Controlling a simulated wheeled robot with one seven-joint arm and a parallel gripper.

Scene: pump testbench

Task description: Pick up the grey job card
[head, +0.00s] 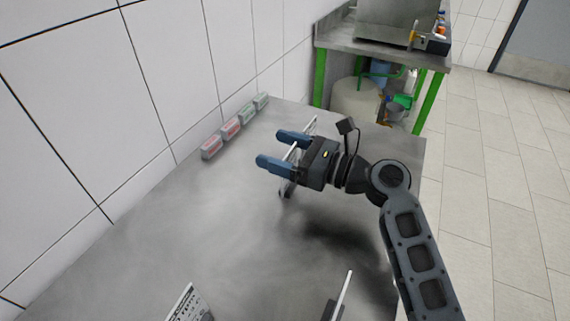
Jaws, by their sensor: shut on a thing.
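My gripper (273,149) is over the steel bench, its two blue fingers pointing left. It is shut on a thin grey card (288,188), seen almost edge-on. The card runs from above the upper finger to below the lower one. Its face and any writing are turned away from view. The fingers hide part of it. I cannot tell whether its lower edge is clear of the bench (215,220).
A white printed card (188,303) stands at the bottom edge, and another thin card on a dark base (342,297) stands to its right. Red and green small boxes (231,128) line the tiled wall. A green-legged table (386,44) stands behind. The bench's left middle is clear.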

